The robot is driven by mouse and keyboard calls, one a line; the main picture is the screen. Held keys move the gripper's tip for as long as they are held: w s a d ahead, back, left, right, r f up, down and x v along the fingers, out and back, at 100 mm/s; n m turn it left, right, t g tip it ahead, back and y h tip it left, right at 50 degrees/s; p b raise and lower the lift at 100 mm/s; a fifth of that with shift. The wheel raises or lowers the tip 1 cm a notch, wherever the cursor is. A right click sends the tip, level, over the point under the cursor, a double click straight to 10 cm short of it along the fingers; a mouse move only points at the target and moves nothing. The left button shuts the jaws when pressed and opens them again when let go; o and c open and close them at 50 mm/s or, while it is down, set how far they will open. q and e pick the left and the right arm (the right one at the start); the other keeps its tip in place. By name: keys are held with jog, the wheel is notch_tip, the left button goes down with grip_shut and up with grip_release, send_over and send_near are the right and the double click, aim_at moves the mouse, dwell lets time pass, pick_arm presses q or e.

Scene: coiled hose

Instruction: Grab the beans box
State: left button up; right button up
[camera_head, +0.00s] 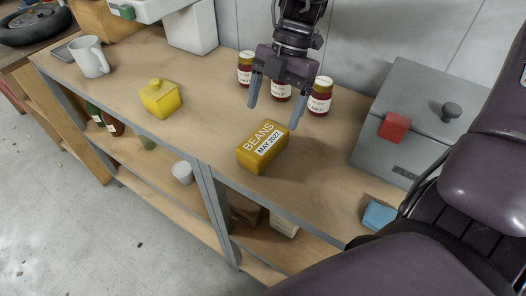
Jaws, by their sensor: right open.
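The yellow beans box (258,155), labelled "BEANS MAY 2027", lies on the wooden bench top near its front edge. My right gripper (272,117) comes in from the top of the head view with its fingers pointing down. It is open, with nothing between its fingers. Its fingertips are just behind and above the box in the picture and do not visibly touch it. My left gripper is not in view.
Several red jars (320,96) stand behind the gripper, partly hidden by it. A yellow lidded pot (160,98) and a white mug (91,57) stand to the left. A grey box (418,112) with a red latch and a blue object (379,215) are to the right.

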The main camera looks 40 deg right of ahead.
aim_at(264, 137)
jog(key=x, duration=0.8)
jog(key=shift+w+p, duration=0.2)
jog(key=shift+p, duration=0.2)
jog(key=shift+f, duration=0.15)
jog(key=shift+f+b, duration=0.25)
jog(key=shift+b, duration=0.15)
jog(key=c, duration=1.3)
